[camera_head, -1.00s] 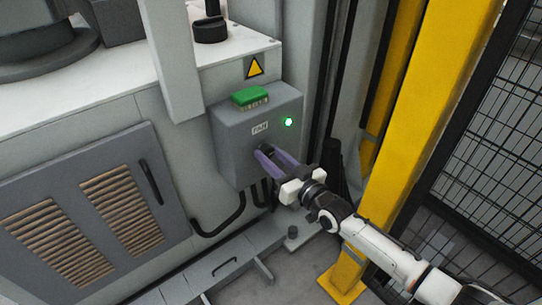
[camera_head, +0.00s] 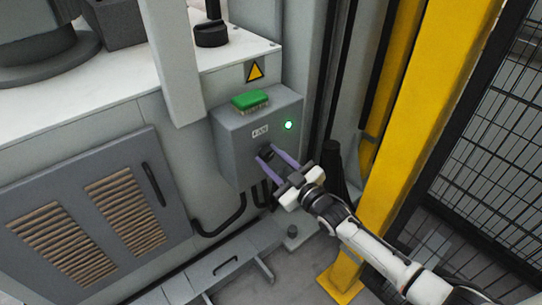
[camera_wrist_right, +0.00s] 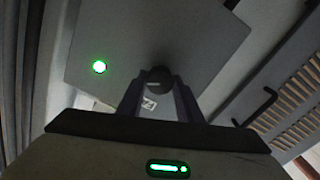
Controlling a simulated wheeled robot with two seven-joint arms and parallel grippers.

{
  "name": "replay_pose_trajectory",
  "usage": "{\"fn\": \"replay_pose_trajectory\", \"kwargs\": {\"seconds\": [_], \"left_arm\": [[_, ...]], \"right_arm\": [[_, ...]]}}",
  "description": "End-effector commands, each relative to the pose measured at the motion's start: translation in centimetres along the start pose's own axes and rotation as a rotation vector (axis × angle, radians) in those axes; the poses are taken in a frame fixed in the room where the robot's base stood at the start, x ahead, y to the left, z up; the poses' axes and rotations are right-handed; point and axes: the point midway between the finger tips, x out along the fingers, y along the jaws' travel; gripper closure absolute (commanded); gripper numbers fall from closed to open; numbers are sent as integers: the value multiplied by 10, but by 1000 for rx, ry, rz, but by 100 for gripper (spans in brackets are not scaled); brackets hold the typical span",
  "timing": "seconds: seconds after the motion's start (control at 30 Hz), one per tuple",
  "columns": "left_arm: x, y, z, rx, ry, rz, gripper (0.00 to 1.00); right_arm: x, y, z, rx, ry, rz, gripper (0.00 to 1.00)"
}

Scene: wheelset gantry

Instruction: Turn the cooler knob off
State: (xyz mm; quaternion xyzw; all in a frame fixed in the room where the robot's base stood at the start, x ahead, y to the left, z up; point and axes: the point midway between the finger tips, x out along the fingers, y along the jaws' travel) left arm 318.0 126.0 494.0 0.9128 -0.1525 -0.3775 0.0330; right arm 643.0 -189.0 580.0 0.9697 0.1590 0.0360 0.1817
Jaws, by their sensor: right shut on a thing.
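The cooler knob (camera_head: 266,150) is a small dark knob on the front of the grey control box (camera_head: 230,150), below its FAN label. My right gripper (camera_head: 269,155) has its purple fingers on either side of the knob and is shut on it. In the right wrist view the dark round knob (camera_wrist_right: 160,76) sits between the two fingertips. The green lamp (camera_head: 288,125) on the box is lit, and it also glows in the right wrist view (camera_wrist_right: 99,67). The knob's pointer is hidden. My left gripper is not in view.
A green brush-like block (camera_head: 250,100) lies on top of the box. A yellow post (camera_head: 420,120) and black mesh fence (camera_head: 490,150) stand to the right. A louvred cabinet door (camera_head: 95,215) is at left. Black cables (camera_head: 225,220) hang below the box.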

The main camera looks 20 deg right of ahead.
Motion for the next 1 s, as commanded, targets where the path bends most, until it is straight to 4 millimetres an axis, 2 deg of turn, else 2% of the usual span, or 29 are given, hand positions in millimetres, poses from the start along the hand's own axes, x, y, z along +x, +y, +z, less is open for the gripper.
{"fn": "replay_pose_trajectory", "kwargs": {"seconds": [0.8, 1.0], "left_arm": [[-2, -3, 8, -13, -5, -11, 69], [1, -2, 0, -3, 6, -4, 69]], "right_arm": [[0, 0, 2, -762, 18, -3, 90], [-1, -1, 2, -904, 22, -4, 90]]}}
